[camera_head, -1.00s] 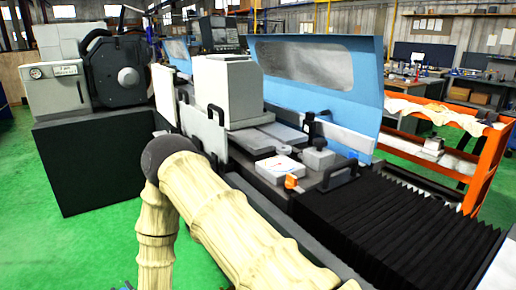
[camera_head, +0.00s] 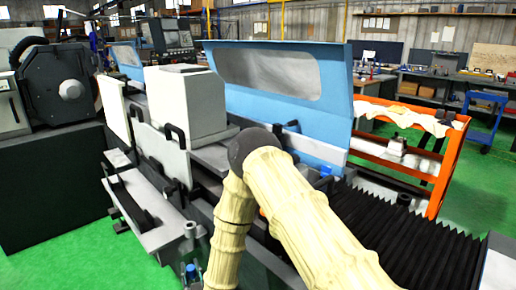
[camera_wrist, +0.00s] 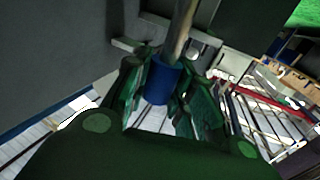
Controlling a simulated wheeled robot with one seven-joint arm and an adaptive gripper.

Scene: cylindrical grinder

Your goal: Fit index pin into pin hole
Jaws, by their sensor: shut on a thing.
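In the wrist view my gripper (camera_wrist: 162,72) is shut on a blue cylindrical piece, which I take for the index pin (camera_wrist: 161,84). A pale brownish rod (camera_wrist: 182,32) extends from its far end toward the top of the picture, close to grey machine surfaces. I cannot tell whether the rod touches them. In the head view my forearm points down in front of the grinder, and small blue parts (camera_head: 191,269) show beside it at the bottom. My gripper cannot be made out clearly there. I cannot make out the pin hole in either view.
The grinder has a white housing (camera_head: 186,102), a blue guard (camera_head: 270,85) and black bellows (camera_head: 400,235). A grey ledge with a handle (camera_head: 140,205) runs along its front. An orange rack (camera_head: 448,165) stands at the right. Green floor (camera_head: 75,250) is free at lower left.

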